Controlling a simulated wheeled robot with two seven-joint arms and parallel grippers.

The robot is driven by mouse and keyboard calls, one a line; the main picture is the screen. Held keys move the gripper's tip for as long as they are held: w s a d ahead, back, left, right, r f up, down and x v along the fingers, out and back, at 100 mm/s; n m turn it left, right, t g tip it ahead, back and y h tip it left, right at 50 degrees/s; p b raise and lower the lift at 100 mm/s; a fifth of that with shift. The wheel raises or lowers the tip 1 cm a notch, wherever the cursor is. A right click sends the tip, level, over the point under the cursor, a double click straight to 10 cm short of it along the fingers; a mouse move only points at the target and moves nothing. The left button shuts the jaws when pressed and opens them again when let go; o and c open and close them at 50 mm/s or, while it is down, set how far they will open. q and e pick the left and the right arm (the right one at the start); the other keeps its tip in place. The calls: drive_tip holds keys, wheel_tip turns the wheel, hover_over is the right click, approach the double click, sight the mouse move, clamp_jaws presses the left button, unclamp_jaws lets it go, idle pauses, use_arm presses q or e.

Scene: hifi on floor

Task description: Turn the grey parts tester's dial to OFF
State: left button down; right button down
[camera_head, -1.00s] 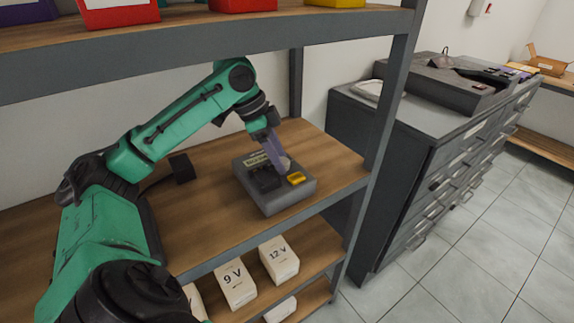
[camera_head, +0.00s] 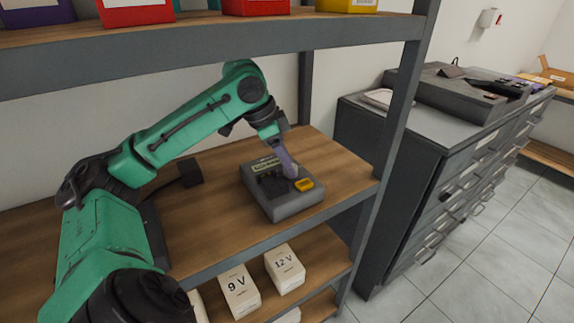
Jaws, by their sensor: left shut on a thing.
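The grey parts tester (camera_head: 287,203) sits on the wooden middle shelf, near its right part. It has a label strip at the back, dark parts on top and a yellow part (camera_head: 304,184) on its right. My left gripper (camera_head: 291,172) points down onto the top of the tester, between the dark parts and the yellow part. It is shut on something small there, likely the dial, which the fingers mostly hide. The dial's setting cannot be read. My right gripper is not in view.
The upper shelf (camera_head: 220,48) with coloured bins runs above my left arm. A grey post (camera_head: 393,120) stands right of the tester. Boxes marked 9 V (camera_head: 239,291) and 12 V (camera_head: 285,269) stand below. A dark drawer cabinet (camera_head: 400,165) is at the right.

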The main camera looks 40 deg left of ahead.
use_arm(q)
drive_tip(key=shift+d+f+n+y+b, duration=0.15)
drive_tip(key=shift+n+y+b, duration=0.2)
drive_tip(key=shift+n, duration=0.45)
drive_tip(key=shift+s+n+y, duration=0.1)
drive_tip(key=shift+n+y, duration=0.15)
drive_tip(key=shift+n, duration=0.55)
drive_tip(key=shift+n+t+y, duration=0.4)
drive_tip(key=shift+n+y, duration=0.2)
drive_tip(key=shift+n, duration=1)
drive_tip(key=c, duration=0.7)
unclamp_jaws()
drive_tip(key=shift+r+p, duration=0.2)
drive_tip(key=shift+p, duration=0.15)
